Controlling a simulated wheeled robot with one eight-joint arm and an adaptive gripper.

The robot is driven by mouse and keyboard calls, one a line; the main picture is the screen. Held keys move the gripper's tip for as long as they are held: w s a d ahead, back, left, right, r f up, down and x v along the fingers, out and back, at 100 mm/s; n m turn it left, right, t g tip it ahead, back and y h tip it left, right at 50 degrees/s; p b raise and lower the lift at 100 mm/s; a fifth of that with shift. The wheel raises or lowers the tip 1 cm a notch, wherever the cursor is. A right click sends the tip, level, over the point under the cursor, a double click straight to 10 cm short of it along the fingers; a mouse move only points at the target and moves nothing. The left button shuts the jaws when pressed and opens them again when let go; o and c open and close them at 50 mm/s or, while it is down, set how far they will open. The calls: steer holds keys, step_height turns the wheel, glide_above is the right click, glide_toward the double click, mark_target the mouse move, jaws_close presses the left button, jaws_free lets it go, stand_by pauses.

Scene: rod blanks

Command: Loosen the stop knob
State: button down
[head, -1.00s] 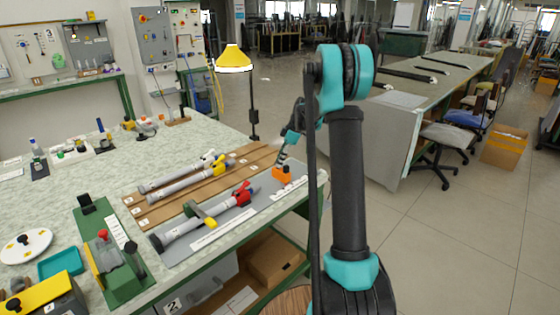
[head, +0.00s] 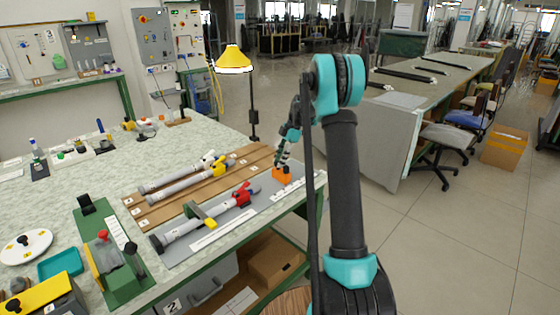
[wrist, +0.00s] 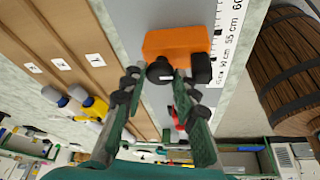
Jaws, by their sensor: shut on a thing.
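The orange stop (head: 282,177) sits at the far right end of the grey fixture board (head: 210,226). It also shows large in the wrist view (wrist: 176,42). Its round black stop knob (wrist: 160,70) faces my gripper (wrist: 159,77) and lies between the two fingertips, which are closed on it. In the head view my gripper (head: 281,162) points down at the stop from above. The knob itself is too small and covered to make out in the head view. A second black part (wrist: 201,68) shows beside the right fingertip.
A printed length scale (wrist: 228,45) runs beside the stop. A grey rod with a red clamp (head: 243,194) lies on the board to the left. Brown racks with more rods (head: 185,183) lie behind. A yellow lamp (head: 233,58) stands at the table's back edge.

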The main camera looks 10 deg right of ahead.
steer(key=c, duration=1.2)
jaws_free()
steer(key=shift+v, duration=4)
steer(key=s+f+m+t+h, duration=0.1)
steer(key=s+f+m, duration=0.2)
steer(key=s+m, duration=0.4)
steer(key=s+f+m+t+h, duration=0.1)
steer(key=s+f+m, duration=0.3)
steer(key=s, duration=1.7)
steer(key=s+f+m+t+h, duration=0.2)
steer(key=s+m, duration=0.7)
steer(key=s, duration=0.5)
steer(key=shift+f+m+t, duration=0.4)
steer(key=shift+f+t, duration=0.3)
steer(key=shift+f, duration=0.1)
